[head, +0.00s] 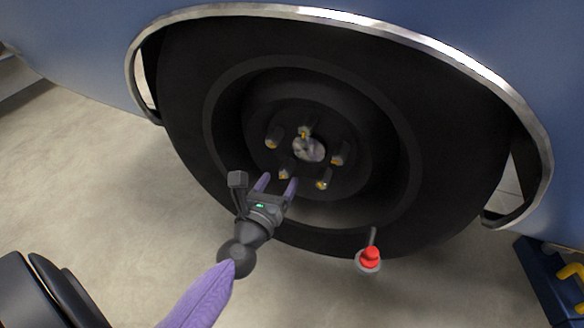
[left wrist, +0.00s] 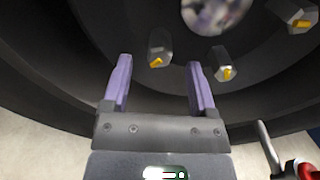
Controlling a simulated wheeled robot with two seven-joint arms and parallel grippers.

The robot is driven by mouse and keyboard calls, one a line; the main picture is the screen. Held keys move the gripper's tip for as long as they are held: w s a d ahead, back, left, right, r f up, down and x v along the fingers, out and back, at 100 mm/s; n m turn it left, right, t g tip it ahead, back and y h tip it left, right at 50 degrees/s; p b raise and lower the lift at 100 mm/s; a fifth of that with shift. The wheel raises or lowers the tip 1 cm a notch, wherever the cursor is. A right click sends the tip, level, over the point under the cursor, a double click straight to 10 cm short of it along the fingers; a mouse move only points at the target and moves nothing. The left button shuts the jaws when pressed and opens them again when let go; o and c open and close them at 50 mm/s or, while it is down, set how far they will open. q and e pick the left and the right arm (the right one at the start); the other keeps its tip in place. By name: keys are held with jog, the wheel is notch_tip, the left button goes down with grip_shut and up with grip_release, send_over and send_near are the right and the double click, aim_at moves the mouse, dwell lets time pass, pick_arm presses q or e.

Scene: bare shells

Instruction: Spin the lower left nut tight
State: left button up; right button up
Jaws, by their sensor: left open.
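The lower left nut (head: 284,174) is a small dark nut with a yellow mark, on the dark wheel hub below and left of the bright hub centre. In the left wrist view the same nut (left wrist: 160,48) shows grey, ahead of the gap between my fingers. My left gripper (head: 277,180) is open and empty, its two purple fingers pointing up at the nut. In the left wrist view the fingers (left wrist: 160,64) stand on either side of the nut's line, apart from it. I cannot tell the exact depth left between tips and nut. My right gripper is not in view.
Other nuts sit around the hub centre (head: 310,149), the lower right nut (head: 322,183) closest to the right finger. The black tyre (head: 450,150) surrounds them. A red-topped grey piece with a rod (head: 369,258) stands at lower right. A blue case (head: 545,285) lies far right.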

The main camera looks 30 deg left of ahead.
aim_at(283, 175)
pick_arm(q)
jog(key=x, duration=0.4)
jog(key=shift+w, duration=0.3)
jog(key=shift+c, duration=0.2)
grip_shut()
